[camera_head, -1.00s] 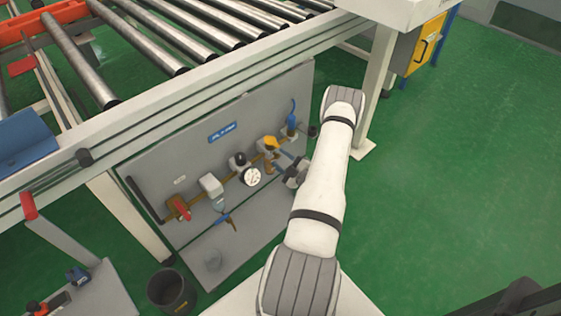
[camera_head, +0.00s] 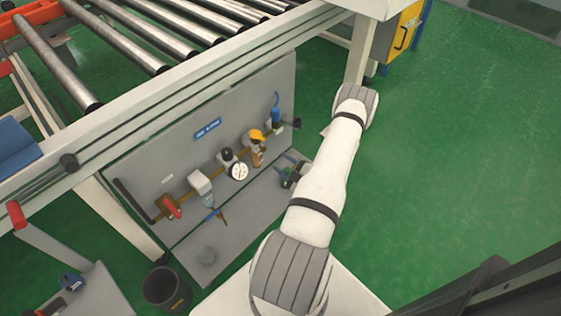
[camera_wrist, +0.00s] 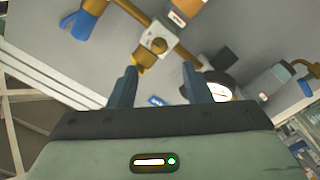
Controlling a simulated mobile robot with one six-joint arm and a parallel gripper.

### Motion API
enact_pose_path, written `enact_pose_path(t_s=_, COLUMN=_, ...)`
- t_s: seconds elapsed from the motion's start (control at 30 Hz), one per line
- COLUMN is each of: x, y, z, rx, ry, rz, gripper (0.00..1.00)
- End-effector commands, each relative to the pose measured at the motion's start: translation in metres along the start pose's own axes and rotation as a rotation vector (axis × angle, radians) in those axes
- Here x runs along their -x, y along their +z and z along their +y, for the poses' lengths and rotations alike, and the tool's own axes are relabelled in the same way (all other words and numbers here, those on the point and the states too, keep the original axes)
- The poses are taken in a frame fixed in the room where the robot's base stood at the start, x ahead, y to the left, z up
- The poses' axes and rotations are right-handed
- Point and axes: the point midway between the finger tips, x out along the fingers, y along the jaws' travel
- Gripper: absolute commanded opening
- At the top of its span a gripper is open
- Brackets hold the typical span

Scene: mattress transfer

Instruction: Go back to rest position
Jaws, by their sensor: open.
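My gripper (camera_wrist: 158,88) shows in the wrist view with its two dark fingers apart and nothing between them. Beyond the fingers is the grey air panel with a brass pipe, a square fitting (camera_wrist: 157,42) and a blue handle (camera_wrist: 80,24). In the head view my gripper (camera_head: 292,172) is small and partly hidden behind my white arm. It is in front of the panel's right part, apart from the yellow-topped valve (camera_head: 256,137) and the round gauge (camera_head: 239,171). The panel's red handle (camera_head: 171,207) is at the left.
A roller conveyor (camera_head: 185,62) runs above the panel, with a white leg (camera_head: 361,50) beside my arm. A black bin (camera_head: 166,288) stands on the floor below. A yellow box (camera_head: 403,32) is at the back. The green floor (camera_head: 460,150) to the right is clear.

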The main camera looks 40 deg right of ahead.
Motion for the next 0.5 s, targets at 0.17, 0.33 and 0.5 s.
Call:
enact_pose_path(t_s=0.17, x=0.000, y=0.000, z=0.000, rx=0.000, ry=0.000, rz=0.000, gripper=0.44)
enact_pose_path(t_s=0.33, x=0.000, y=0.000, z=0.000, rx=0.000, ry=0.000, rz=0.000, gripper=0.44)
enact_pose_path(t_s=0.5, x=-0.006, y=-0.011, z=0.006, rx=0.030, ry=-0.021, rz=0.023, gripper=0.44)
